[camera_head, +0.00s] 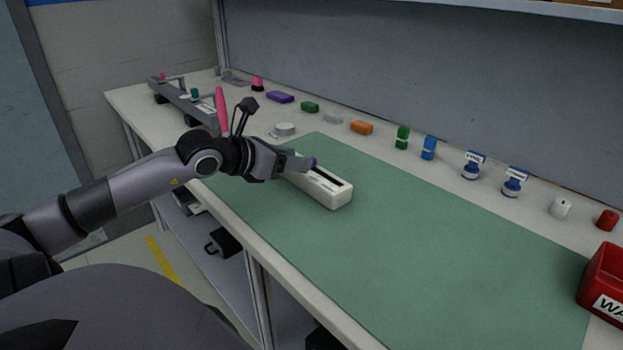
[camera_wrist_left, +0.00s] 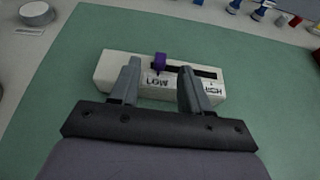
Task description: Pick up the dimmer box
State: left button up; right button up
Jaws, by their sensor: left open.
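The dimmer box (camera_head: 328,189) is a white, long box lying on the green mat. It has a dark slot along its top and a purple slider knob (camera_wrist_left: 160,62). In the left wrist view the box (camera_wrist_left: 115,66) shows the printed words LOW and HIGH, with the knob near the LOW end. My left gripper (camera_wrist_left: 160,84) is open, its two grey fingers over the near side of the box, apart from each other. In the head view my left gripper (camera_head: 306,163) hides the box's far left end. Whether the fingers touch the box I cannot tell. My right gripper is not in view.
The green mat (camera_head: 430,250) is clear to the right of the box. A row of small items, including an orange block (camera_head: 361,127) and a blue cylinder (camera_head: 429,148), stands along the back. A red bin (camera_head: 606,280) stands at the right. A round grey disc (camera_head: 285,129) lies behind my gripper.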

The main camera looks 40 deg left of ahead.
pick_arm(q)
jog(key=shift+x, duration=1.65)
jog(key=shift+c, duration=0.3)
grip_shut()
